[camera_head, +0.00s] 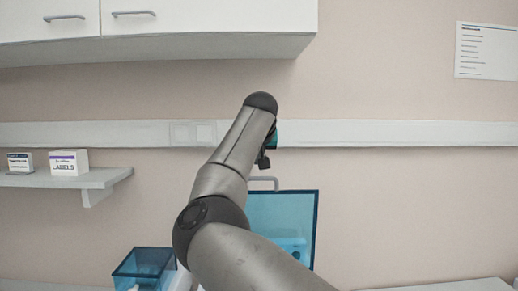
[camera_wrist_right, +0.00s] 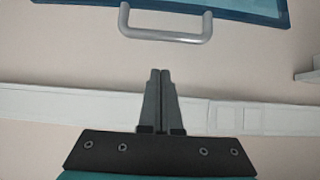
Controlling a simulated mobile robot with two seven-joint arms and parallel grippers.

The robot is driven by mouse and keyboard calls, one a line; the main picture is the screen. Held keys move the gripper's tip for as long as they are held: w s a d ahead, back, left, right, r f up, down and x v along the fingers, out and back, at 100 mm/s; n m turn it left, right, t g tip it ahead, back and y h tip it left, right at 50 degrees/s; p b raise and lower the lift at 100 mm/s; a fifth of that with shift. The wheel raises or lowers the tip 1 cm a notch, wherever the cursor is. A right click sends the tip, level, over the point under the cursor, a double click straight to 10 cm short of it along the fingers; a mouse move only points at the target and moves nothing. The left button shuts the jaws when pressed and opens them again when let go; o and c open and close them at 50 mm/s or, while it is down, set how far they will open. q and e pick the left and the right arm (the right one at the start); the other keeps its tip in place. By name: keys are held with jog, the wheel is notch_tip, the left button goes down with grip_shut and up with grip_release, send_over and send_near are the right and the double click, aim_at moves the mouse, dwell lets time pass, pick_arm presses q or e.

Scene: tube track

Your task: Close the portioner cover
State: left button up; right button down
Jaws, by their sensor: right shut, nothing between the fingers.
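The portioner cover (camera_head: 284,222) is a clear blue panel that stands raised, with a grey handle (camera_head: 262,180) at its top edge. My forearm hides its left part, and the portioner body is mostly out of view. In the right wrist view the cover's edge (camera_wrist_right: 240,9) and the handle (camera_wrist_right: 165,38) show at the top. My right gripper (camera_wrist_right: 160,72) is shut and empty, its fingertips apart from the handle in that picture. In the head view that gripper (camera_head: 263,162) is mostly hidden behind my arm, just above the handle. My left gripper is not in view.
A small blue clear bin (camera_head: 145,263) stands at the lower left. A wall shelf (camera_head: 75,178) holds two small boxes at the left. A white cabinet (camera_head: 200,40) hangs at the upper left.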

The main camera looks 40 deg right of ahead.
jog(key=shift+s+a+f+p, duration=0.15)
jog(key=shift+f+p, duration=0.5)
jog(key=shift+f, duration=1.1)
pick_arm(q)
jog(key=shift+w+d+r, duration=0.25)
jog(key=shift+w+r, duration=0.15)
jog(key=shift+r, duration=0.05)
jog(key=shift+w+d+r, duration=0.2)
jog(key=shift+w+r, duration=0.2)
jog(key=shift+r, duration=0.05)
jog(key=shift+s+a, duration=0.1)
